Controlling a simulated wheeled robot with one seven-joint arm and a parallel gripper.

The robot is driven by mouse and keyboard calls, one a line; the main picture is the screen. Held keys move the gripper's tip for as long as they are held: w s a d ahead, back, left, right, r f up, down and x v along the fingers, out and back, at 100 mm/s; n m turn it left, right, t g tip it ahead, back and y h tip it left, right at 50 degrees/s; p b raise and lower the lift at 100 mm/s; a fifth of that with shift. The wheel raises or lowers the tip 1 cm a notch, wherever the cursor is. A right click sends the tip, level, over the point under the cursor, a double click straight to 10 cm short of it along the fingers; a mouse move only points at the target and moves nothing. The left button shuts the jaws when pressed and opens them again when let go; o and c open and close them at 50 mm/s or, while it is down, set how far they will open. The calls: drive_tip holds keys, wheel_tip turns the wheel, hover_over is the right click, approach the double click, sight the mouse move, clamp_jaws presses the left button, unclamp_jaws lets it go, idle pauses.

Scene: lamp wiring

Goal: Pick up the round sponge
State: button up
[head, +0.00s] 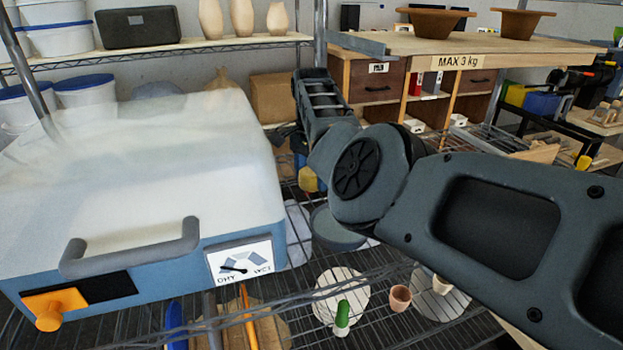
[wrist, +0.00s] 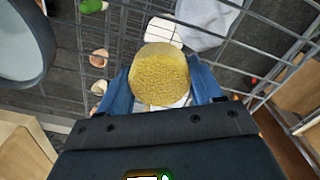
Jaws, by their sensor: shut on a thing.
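The round sponge (wrist: 160,75) is yellow and porous, and its round face shows in the middle of the wrist view. It sits between the two blue fingers of my gripper (wrist: 161,84), one on each side of it. The gripper is shut on the sponge, holding it above or in front of a wire rack; the gap to the rack cannot be judged. In the head view my arm reaches in from the right and hides most of the gripper.
Wire shelf bars (wrist: 235,42) run close around the gripper. A large white and blue box with a handle (head: 140,190) stands at the left. Terracotta pots (head: 400,297) and a green cactus (head: 342,315) stand low down. A wooden workbench (head: 450,45) is behind.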

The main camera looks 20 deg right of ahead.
drive_tip(key=shift+r, duration=0.1)
wheel_tip(320, 180, up, 10)
drive_tip(key=shift+f, duration=0.1)
idle(0.5)
drive_tip(key=o, duration=0.5)
drive_tip(key=c, duration=0.4)
drive_tip(key=shift+p, duration=0.45)
